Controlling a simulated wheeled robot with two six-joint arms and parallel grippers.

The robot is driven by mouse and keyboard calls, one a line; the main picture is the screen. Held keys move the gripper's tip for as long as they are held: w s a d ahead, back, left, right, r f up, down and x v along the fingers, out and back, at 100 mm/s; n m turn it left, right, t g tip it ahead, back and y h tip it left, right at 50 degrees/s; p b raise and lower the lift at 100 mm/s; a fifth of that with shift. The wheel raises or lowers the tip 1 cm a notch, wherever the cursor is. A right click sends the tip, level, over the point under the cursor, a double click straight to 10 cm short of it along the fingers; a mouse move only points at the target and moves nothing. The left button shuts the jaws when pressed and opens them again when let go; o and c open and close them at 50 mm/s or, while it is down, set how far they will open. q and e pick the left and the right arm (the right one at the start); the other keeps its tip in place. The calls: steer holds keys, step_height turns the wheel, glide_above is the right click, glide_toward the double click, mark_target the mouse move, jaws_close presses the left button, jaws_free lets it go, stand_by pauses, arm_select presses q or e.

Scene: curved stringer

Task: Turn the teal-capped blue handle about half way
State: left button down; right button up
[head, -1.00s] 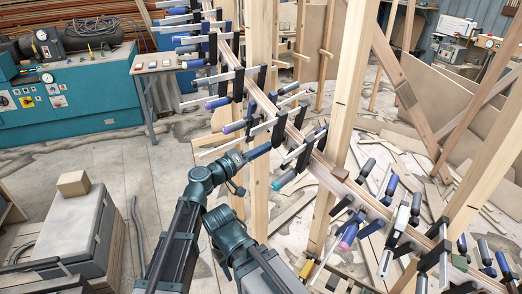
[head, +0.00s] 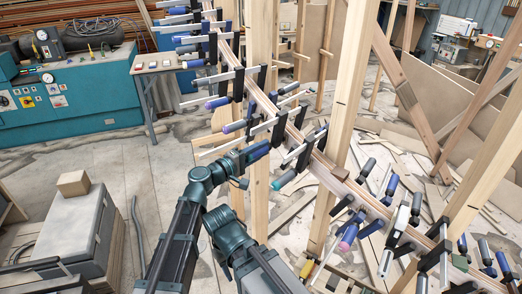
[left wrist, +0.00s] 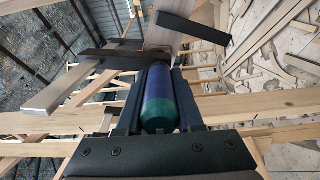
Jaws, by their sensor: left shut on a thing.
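The blue handle with the teal cap (left wrist: 158,100) lies lengthwise between the two fingers of my left gripper (left wrist: 158,98) in the left wrist view. Its teal end faces my palm and its blue body points away, toward the clamp's dark bar. My left gripper (head: 258,151) is shut on the handle, beside the curved wooden stringer in the head view. The blue of the handle (head: 259,150) shows along the fingers there; its teal end is hidden. My right gripper is out of view.
Several clamps with blue, purple and grey handles line the stringer (head: 318,161). Another teal-ended handle (head: 283,181) sits just below right of my left gripper. Upright wooden posts (head: 259,95) stand close by. Open floor (head: 105,165) lies to the left.

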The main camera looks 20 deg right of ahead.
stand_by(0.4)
arm_select(q)
steer(key=c, duration=0.5)
jaws_free()
steer(key=shift+c, duration=0.2)
steer(key=v, duration=1.4)
steer(key=v, duration=0.3)
steer(key=shift+s, duration=0.1)
